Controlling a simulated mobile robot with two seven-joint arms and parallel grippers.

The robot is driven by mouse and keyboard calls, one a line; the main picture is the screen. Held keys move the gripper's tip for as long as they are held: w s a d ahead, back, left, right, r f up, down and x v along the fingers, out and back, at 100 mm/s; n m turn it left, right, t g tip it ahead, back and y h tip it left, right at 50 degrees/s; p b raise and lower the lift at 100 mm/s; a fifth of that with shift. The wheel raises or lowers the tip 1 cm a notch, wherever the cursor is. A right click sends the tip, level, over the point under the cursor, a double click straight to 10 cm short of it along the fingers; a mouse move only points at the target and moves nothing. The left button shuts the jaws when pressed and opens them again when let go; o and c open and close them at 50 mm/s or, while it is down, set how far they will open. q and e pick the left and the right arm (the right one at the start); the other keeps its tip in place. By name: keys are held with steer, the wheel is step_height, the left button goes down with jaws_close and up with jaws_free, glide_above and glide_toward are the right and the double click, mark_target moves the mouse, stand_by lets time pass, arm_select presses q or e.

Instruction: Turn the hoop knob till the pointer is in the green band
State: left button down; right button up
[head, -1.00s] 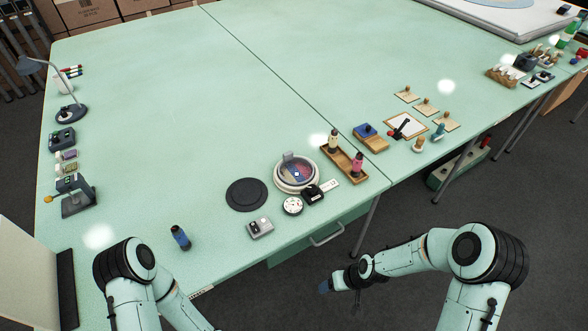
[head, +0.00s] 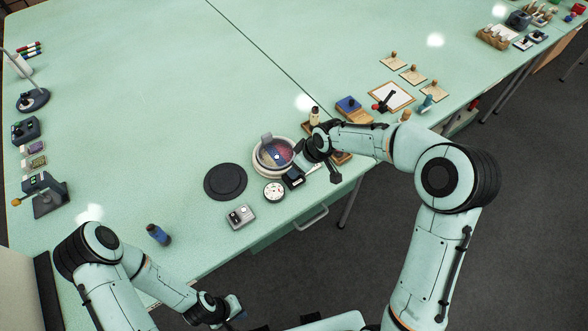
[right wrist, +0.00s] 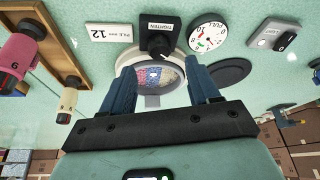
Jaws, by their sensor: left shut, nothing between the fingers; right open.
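The hoop (head: 265,165) is a pale ring around a coloured patterned cloth, near the table's front edge. Its black knob (right wrist: 157,43), labelled TIGHTEN, stands on a dark block (head: 293,179) beside the ring. The round white dial (head: 274,191), marked PULL, sits next to the block; it also shows in the right wrist view (right wrist: 208,37). Its pointer is too small to place against the green band. My right gripper (head: 304,165) is open above the hoop and knob; its blue fingers (right wrist: 163,78) are apart and empty. My left gripper (head: 237,309) is shut and empty, off the table's front edge.
A black disc (head: 225,182) and a grey switch box (head: 240,216) lie left of the dial. A wooden tray with bottles (right wrist: 60,50) stands close to my right gripper. The table's middle is clear.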

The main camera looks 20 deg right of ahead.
steer(key=x, duration=0.6)
steer(key=shift+r, duration=0.1)
steer(key=c, duration=1)
